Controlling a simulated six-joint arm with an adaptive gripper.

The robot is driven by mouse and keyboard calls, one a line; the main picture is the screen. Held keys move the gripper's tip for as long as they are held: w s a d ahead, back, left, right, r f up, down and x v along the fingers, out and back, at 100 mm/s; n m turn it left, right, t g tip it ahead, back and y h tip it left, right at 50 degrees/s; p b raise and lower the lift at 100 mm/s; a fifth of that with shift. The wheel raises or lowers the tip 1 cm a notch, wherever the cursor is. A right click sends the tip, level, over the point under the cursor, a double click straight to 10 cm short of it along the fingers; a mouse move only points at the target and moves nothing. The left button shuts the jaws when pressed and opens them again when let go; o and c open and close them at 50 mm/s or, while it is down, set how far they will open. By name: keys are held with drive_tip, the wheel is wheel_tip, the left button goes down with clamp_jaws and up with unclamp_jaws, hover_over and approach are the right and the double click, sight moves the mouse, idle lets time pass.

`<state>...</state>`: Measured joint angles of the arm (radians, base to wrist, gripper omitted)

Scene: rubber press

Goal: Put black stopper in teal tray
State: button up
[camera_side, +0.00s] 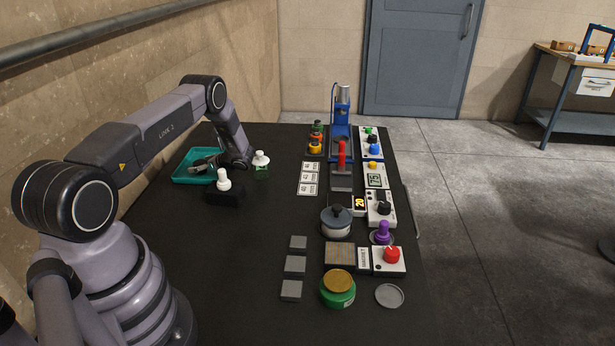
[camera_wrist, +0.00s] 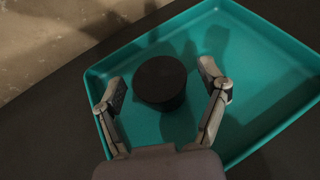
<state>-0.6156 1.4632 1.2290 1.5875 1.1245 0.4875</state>
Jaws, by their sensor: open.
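The teal tray (camera_side: 186,178) lies at the left far part of the black table in the side view, and it fills much of the wrist view (camera_wrist: 262,52). The black stopper (camera_wrist: 160,80) shows as a dark round piece inside the tray in the wrist view. My gripper (camera_wrist: 170,90) is open, with one finger on each side of the stopper and a visible gap to each. In the side view my gripper (camera_side: 205,163) is over the tray, and the stopper cannot be made out there.
A white-topped stamp or knob on a dark block (camera_side: 224,192) and a small white-capped bottle (camera_side: 261,165) stand just right of the tray. A wall runs close on the left. Dials, a pot (camera_side: 336,222) and a press (camera_side: 342,125) stand farther right. The front-left table is clear.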

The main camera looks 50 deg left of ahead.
drive_tip(key=shift+d+r, duration=0.15)
drive_tip(key=shift+r, duration=0.05)
drive_tip(key=v, duration=1.1)
drive_tip(key=shift+w+d+r, duration=0.1)
drive_tip(key=shift+d+r, duration=0.1)
drive_tip(key=shift+r, duration=0.05)
drive_tip(key=s+d+r+n+t+h, duration=0.1)
drive_tip(key=d+r+n+h, duration=0.15)
drive_tip(key=d+r, duration=0.45)
drive_tip(key=s+d+r+n+t+h, duration=0.1)
drive_tip(key=d+r+n, duration=0.2)
drive_tip(key=r, duration=0.8)
drive_tip(key=s+d+r+n+t+h, duration=0.1)
drive_tip(key=s+d+r+n+h, duration=0.1)
drive_tip(key=d+r, duration=0.5)
drive_tip(key=s+d+r+n+t+h, duration=0.3)
drive_tip(key=s+d+r+t, duration=0.1)
drive_tip(key=s+d, duration=0.5)
drive_tip(key=s+d+r+n+t+h, duration=0.3)
drive_tip(key=s+d+r+t+h, duration=0.1)
drive_tip(key=s+d, duration=0.6)
drive_tip(key=shift+v, duration=0.95)
